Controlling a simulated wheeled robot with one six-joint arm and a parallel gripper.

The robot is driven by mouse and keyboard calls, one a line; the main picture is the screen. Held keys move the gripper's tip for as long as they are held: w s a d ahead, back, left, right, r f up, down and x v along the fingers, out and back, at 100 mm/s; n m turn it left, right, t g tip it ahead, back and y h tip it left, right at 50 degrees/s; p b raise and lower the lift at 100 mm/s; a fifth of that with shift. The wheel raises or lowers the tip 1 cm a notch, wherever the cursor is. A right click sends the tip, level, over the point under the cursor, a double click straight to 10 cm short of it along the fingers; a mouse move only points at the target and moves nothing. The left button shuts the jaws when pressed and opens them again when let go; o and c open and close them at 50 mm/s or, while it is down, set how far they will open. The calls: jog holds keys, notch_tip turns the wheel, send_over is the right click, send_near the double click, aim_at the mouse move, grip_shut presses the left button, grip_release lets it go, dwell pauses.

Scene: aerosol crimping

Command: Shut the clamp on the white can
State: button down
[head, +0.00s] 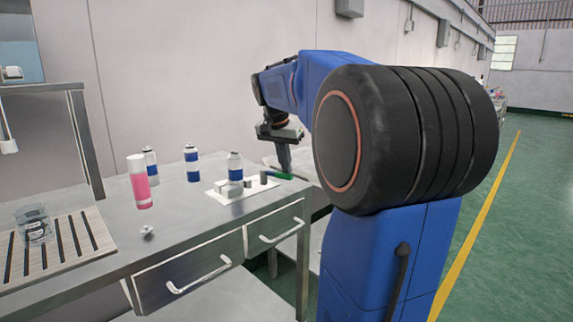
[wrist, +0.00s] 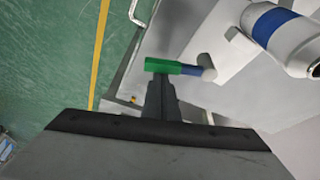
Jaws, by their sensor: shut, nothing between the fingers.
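The white can (head: 235,170) with a blue band stands upright on a pale base plate (head: 222,196) near the table's right end. It also shows at the top right of the wrist view (wrist: 268,22). The clamp's lever has a green end (head: 279,175) that points right, away from the can. In the wrist view the green end (wrist: 162,66) joins a blue bar (wrist: 191,70) with a round grey piece at its far end. My gripper (head: 285,167) is shut and empty, its tips (wrist: 158,80) right at the green end. I cannot tell whether they touch.
Two more blue-banded cans (head: 192,163) (head: 150,166) and a pink-and-white can (head: 138,182) stand to the left. A slatted rack (head: 75,255) with a glass beaker (head: 34,224) lies at far left. Drawer handles (head: 280,230) stick out in front. A small metal piece (head: 147,232) lies near the front edge.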

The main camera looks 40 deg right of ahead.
jog(key=shift+s+a+m, duration=0.2)
jog(key=shift+a+m, duration=0.3)
jog(key=shift+m, duration=0.2)
jog(key=shift+s+a, duration=0.3)
jog(key=shift+a, duration=0.55)
jog(key=d, duration=0.4)
jog(key=shift+w+d+r, duration=0.1)
jog(key=shift+d, duration=0.1)
jog(key=w+v, duration=0.1)
jog(key=v, duration=0.8)
jog(key=shift+a+r, duration=0.25)
jog(key=shift+r, duration=0.15)
jog(key=shift+s, duration=0.1)
